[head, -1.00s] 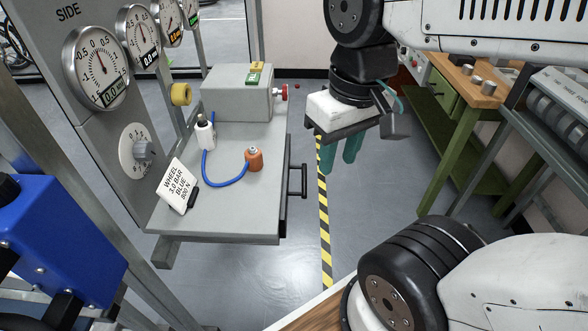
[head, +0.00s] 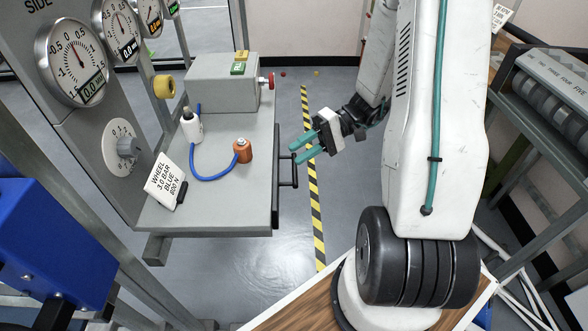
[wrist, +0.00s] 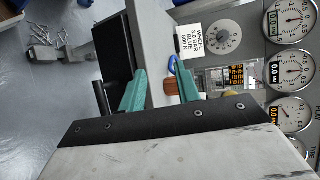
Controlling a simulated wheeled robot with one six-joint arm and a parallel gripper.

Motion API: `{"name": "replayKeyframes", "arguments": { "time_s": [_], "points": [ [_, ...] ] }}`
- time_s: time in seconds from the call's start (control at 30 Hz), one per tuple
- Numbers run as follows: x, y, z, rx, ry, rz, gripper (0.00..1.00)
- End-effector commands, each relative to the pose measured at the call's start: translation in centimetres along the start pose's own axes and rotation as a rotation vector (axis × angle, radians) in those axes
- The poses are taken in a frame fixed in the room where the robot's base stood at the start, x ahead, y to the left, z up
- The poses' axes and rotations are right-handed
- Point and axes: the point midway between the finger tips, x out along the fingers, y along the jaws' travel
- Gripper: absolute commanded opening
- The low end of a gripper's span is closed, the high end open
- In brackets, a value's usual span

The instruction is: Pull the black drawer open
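The black drawer (head: 276,190) is set under the right edge of the grey bench, and its front looks closed. Its black bar handle (head: 294,172) stands out to the right. My gripper (head: 296,152) has two teal fingers pointing left, apart with nothing held, near the handle's far end. In the wrist view the drawer front (wrist: 112,48) and the handle (wrist: 100,98) lie left of the left finger, outside the gap of my gripper (wrist: 164,80). I cannot tell whether a finger touches the handle.
A gauge panel rises at left. Open floor with a striped line lies right of the drawer.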

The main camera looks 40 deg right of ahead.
Motion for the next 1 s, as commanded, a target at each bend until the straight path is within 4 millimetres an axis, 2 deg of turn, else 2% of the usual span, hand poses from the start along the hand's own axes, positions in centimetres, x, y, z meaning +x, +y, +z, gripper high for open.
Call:
{"name": "replayKeyframes", "arguments": {
  "time_s": [0.03, 0.2, 0.3, 0.4, 0.57, 1.0],
  "points": [
    [-0.6, 2.1, -0.6, 0.010, 0.058, -0.064, 0.33],
    [-2.4, 7.9, -2.4, -0.014, 0.265, -0.218, 0.33],
    [-3.1, 10.6, -2.8, -0.025, 0.366, -0.269, 0.33],
    [-3.6, 12.4, -3.0, -0.034, 0.437, -0.298, 0.33],
    [-3.5, 13.4, -3.3, -0.043, 0.482, -0.314, 0.33],
    [1.8, 11.5, -6.1, -0.043, 0.481, -0.313, 0.33]
  ]
}}
